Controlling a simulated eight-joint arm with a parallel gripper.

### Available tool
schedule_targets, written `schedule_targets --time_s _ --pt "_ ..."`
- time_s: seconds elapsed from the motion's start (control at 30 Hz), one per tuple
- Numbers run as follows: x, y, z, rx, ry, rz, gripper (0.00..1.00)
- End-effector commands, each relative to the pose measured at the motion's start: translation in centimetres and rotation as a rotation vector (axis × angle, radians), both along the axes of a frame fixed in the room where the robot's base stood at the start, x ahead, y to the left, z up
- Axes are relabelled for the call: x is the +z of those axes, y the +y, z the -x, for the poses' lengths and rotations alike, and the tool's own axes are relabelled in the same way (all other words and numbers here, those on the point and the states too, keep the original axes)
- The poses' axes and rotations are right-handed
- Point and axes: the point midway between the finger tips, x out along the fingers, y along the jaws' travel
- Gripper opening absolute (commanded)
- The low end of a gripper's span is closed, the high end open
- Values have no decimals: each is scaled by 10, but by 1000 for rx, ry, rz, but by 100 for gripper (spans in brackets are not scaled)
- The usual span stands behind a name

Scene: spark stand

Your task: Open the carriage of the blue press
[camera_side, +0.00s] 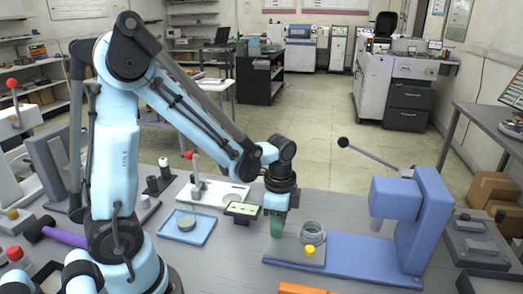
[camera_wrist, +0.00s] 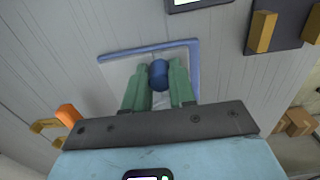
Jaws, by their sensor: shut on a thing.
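The blue press (camera_side: 420,225) stands at the right of the bench in the side view, with an upright column, an overhanging head and a long flat base. A dark lever with a black ball knob sticks out to the upper left. Near the left end of the base lies a grey plate (camera_side: 287,249) with a yellow knob (camera_side: 310,250) and a grey-green ring (camera_side: 313,233). My gripper (camera_side: 277,228) points down beside the plate's far left corner. In the wrist view its green fingers are shut on a small blue cylinder (camera_wrist: 159,74); I cannot tell what it belongs to.
A blue tray (camera_side: 206,237) with a grey disc and a small screen device (camera_side: 241,209) stand left of my gripper. A white fixture (camera_side: 220,193) with a red-knobbed lever is behind. An orange piece (camera_side: 300,289) lies at the front edge.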

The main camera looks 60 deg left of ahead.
Motion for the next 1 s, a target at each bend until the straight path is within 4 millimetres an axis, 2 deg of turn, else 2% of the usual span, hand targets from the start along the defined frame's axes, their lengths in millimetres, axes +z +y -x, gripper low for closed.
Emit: schedule_targets --time_s 0.3,0.33,0.5,0.83,1.0 --pt "1 2 1 0 -1 -2 0" --pt "1 2 1 0 -1 -2 28" --pt "1 1 1 0 0 -1 51" --pt "2 1 1 -1 -1 -1 51" --pt "15 1 1 -1 -1 -1 51"
